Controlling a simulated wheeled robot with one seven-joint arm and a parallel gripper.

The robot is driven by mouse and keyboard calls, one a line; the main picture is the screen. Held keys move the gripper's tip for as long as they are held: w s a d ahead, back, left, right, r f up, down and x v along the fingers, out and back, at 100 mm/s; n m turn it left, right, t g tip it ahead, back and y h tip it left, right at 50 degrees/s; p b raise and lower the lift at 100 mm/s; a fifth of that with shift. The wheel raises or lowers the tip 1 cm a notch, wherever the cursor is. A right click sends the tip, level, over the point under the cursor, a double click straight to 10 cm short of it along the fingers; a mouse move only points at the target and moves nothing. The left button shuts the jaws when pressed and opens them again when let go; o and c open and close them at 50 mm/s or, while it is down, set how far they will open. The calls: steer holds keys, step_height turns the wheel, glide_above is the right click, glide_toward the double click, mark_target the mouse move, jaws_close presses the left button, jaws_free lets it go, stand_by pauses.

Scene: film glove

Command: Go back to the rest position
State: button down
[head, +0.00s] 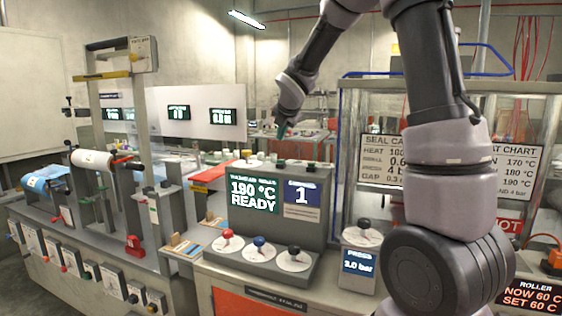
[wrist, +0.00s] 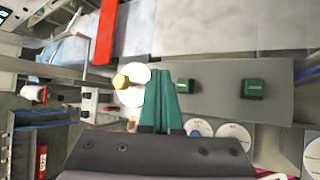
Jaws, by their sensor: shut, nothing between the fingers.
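My gripper (head: 283,131) is raised above the top of the grey control console in the head view, its green fingers pointing down. In the wrist view my gripper (wrist: 162,75) shows its two green fingers closed together with nothing between them. Two dark green blocks or buttons, one at left (wrist: 189,86) and one at right (wrist: 254,88), are to the right of the fingers. My arm rises from the lower right of the head view and bends over the console.
The console bears a "190 °C READY" display (head: 253,193) and red, blue and black knobs on white dials (head: 260,250). A press box (head: 361,262) stands right of it. A framed machine with a film roll (head: 92,161) stands left. Open air surrounds the raised gripper.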

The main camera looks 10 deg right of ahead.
steer(key=s+d+r+m+g, duration=0.1)
steer(key=s+d+r+m, duration=0.25)
steer(key=s+m, duration=0.4)
steer(key=s+d+r+m, duration=0.3)
steer(key=s+d+m, duration=0.1)
steer(key=s+m, duration=0.35)
steer(key=s+a+f+m+g+y, duration=0.1)
steer(key=s+m, duration=1.5)
steer(key=s, duration=0.5)
steer(key=shift+a+m+y, duration=0.3)
steer(key=shift+y, duration=0.1)
steer(key=shift+s, duration=0.1)
